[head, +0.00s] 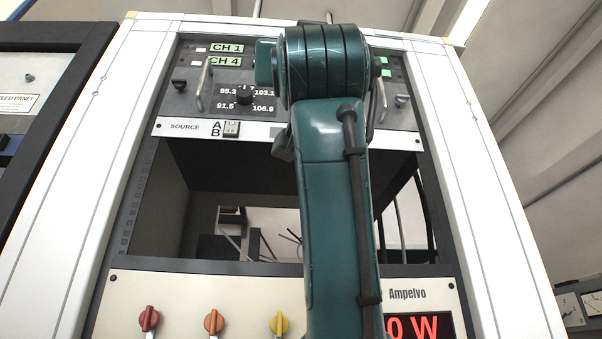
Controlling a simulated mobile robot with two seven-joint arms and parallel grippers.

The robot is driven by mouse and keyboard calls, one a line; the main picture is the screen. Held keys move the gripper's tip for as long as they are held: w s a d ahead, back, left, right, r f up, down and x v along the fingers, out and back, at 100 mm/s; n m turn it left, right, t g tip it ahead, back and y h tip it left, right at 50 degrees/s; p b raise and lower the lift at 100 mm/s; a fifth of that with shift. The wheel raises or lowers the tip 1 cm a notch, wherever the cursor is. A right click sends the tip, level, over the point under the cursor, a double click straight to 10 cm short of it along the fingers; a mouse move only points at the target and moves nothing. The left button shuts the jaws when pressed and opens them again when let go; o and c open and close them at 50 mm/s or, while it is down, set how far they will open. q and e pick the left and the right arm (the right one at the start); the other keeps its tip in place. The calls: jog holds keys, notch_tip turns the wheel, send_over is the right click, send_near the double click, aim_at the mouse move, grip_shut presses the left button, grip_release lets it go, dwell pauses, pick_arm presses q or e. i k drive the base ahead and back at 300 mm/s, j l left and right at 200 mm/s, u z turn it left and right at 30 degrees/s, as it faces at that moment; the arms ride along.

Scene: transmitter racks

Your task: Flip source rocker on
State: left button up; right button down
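The source rocker (231,129) is a small pale switch on a white strip labelled "SOURCE", just right of the letters A and B. It is left of the dark green arm that rises through the middle of the view. The rocker looks uncovered, but it is too small to tell which side is pressed. The arm is mine and hides the right part of the white strip.
Below is an open rack bay (160,205). Lower down are red (149,318), orange (213,321) and yellow (279,322) knobs and a red display (418,326).

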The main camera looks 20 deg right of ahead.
aim_at(231, 129)
jog(key=k+j, duration=0.2)
jog(key=k, duration=0.25)
jog(key=k+j, duration=0.2)
jog(key=k, duration=0.3)
